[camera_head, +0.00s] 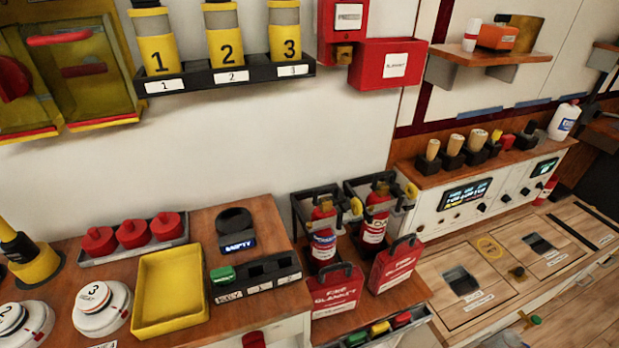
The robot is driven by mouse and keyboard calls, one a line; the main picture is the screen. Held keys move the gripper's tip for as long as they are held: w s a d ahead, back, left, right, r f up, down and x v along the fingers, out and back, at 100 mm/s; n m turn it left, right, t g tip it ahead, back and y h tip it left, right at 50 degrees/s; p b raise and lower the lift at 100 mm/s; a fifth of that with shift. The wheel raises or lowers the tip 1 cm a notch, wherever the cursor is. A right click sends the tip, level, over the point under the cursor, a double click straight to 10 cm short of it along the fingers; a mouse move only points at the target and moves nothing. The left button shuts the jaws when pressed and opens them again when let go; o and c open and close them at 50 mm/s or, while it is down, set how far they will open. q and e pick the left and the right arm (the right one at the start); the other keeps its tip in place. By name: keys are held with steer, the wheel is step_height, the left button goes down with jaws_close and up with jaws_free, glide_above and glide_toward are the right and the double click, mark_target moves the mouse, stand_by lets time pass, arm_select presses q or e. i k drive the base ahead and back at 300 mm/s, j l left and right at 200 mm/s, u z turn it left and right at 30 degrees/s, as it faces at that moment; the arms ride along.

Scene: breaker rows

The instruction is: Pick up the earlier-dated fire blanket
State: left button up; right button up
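Two red fire blanket packs with dark carry handles stand at the lower middle of the head view. The left fire blanket (335,290) reads "FIRE BLANKET" and the right fire blanket (396,265) has similar white lettering. Both lean in front of the extinguisher racks on a wooden top. I cannot read a date on either one. A red wall box (376,75) with a white label, seemingly reading "BLANKET", hangs above. Neither of my grippers is in view.
Two red extinguishers (324,232) stand in metal racks directly behind the blankets. A tray of coloured pieces (381,328) lies in front. A yellow tray (168,292) and black slotted holder (258,277) are left. A wooden counter with recesses (500,270) is right.

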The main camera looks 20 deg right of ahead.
mark_target(337, 289)
steer(key=k+l+z, duration=0.3)
steer(key=k+l, duration=0.65)
steer(key=k+j, duration=0.05)
steer(key=k, duration=0.05)
